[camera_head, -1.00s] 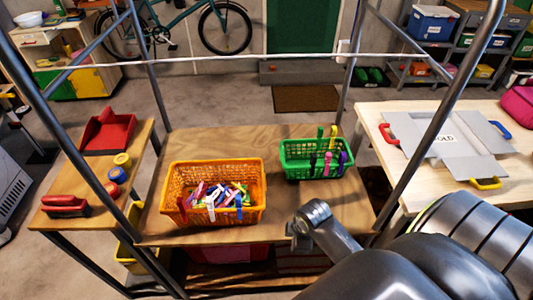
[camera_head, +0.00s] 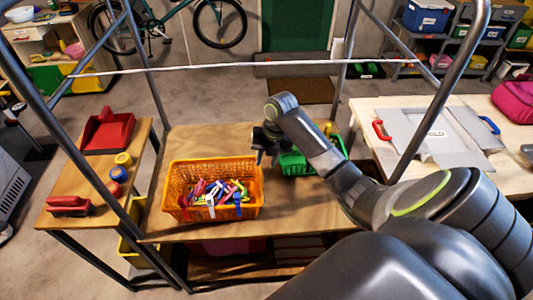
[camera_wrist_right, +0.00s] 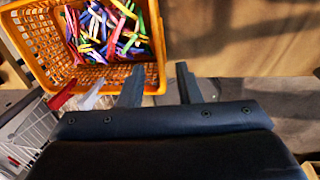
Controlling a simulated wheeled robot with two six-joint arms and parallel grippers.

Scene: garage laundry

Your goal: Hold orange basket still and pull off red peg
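The orange basket (camera_head: 212,214) stands on the wooden board, with several mixed-colour pegs (camera_head: 212,190) in it. In the right wrist view the basket (camera_wrist_right: 110,72) fills the upper left. There a red peg (camera_wrist_right: 62,94) sits at the basket's lower rim, beside a whitish peg (camera_wrist_right: 90,94). My right gripper (camera_head: 264,146) is over the board, near the basket's far right corner. Its two fingers (camera_wrist_right: 158,86) are apart with nothing between them, right of the red peg. One finger overlaps the basket's corner in that view; contact cannot be told. My left gripper is out of view.
A green basket (camera_head: 295,164) stands to the right, partly hidden by my right arm. Frame posts (camera_head: 150,75) and a white line (camera_head: 260,66) surround the board. A side table at left holds a red dustpan (camera_head: 108,132) and a brush (camera_head: 69,205).

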